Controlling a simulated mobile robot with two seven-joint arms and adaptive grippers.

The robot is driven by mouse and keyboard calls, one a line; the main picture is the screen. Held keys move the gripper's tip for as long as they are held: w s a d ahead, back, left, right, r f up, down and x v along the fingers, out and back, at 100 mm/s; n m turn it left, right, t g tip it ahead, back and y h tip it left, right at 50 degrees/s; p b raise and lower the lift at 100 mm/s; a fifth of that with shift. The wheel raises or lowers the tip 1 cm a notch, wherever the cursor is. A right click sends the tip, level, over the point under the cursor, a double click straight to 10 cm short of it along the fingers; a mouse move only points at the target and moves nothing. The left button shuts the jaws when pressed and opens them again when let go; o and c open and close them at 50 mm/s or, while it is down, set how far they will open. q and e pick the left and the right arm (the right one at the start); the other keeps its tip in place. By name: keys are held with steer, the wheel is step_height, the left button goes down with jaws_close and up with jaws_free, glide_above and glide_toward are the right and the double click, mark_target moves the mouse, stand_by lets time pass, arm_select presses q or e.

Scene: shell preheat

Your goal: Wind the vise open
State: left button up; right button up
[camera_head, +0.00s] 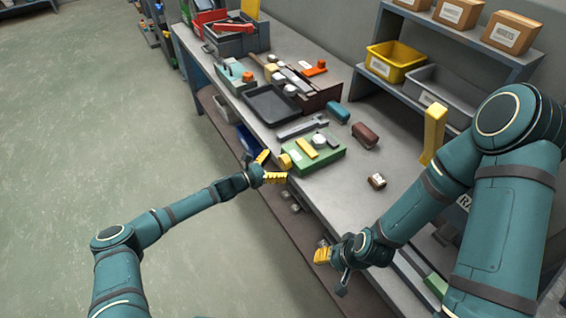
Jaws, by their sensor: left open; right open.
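A green block-shaped fixture (325,158), which looks like the vise, sits near the front edge of the workbench. It has a yellow round knob (285,161) on its left end, a yellow bar and a pale round part on top. I cannot tell how far its jaws are apart. My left gripper (270,168) is open, its yellow fingers spread just left of the knob; I cannot tell whether they touch it. My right gripper (325,262) is open and appears empty, off the bench's front edge, nearer the camera and well apart from the fixture.
A grey wrench (302,127), a dark tray (271,104), a teal block (339,112), a brown block (364,135) and a small labelled block (377,181) lie around the fixture. A teal tool (234,77) stands farther back. Shelves with a yellow bin (396,58) stand at right.

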arm_select(q)
steer(key=shift+x, duration=1.15)
steer(key=c, duration=1.2)
steer(key=n, duration=0.4)
steer(key=shift+w+a, duration=0.1)
steer(key=o, duration=1.2)
